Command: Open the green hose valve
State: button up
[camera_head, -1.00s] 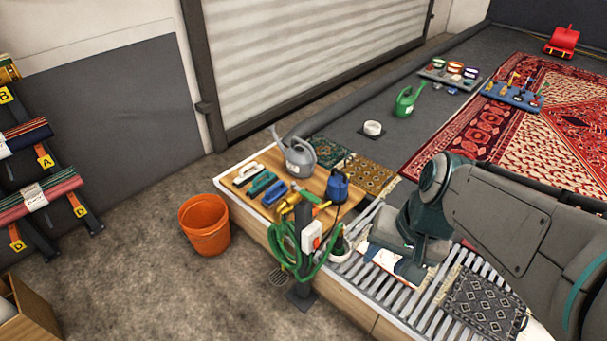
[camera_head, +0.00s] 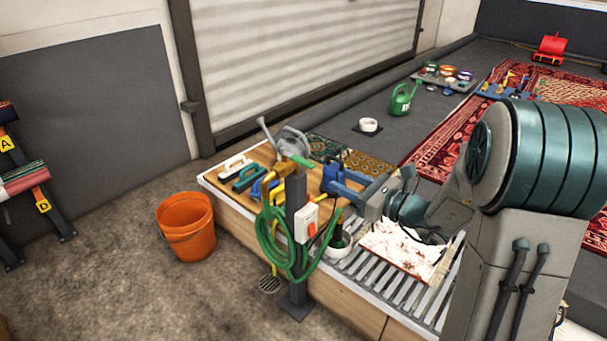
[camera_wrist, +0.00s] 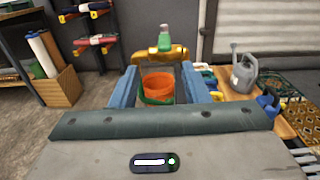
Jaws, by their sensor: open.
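The green hose valve is a brass tap (camera_head: 282,170) with a green lever handle (camera_head: 302,161), on top of a dark post (camera_head: 296,215). A coiled green hose (camera_head: 268,238) hangs below it. My gripper (camera_head: 334,181) has blue fingers, open and empty, to the right of the valve and pointing toward it. In the wrist view the green handle (camera_wrist: 164,38) stands above the brass body (camera_wrist: 160,55), beyond and slightly above the gap between my fingertips (camera_wrist: 160,73). The fingers look apart from the valve.
A grey watering can (camera_head: 292,143) and brushes (camera_head: 240,172) stand on the wooden counter close behind the valve. A white switch box (camera_head: 306,224) is on the post. An orange bucket (camera_head: 187,226) stands on the floor to the left. A slatted rack (camera_head: 372,282) lies below my arm.

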aim_at(292, 155)
jog(key=b+x, duration=0.2)
jog(key=x, duration=1.1)
jog(key=shift+w+a, duration=0.2)
jog(key=shift+w, duration=0.25)
jog(key=shift+c, duration=0.3)
jog(key=shift+d, duration=0.1)
grip_shut()
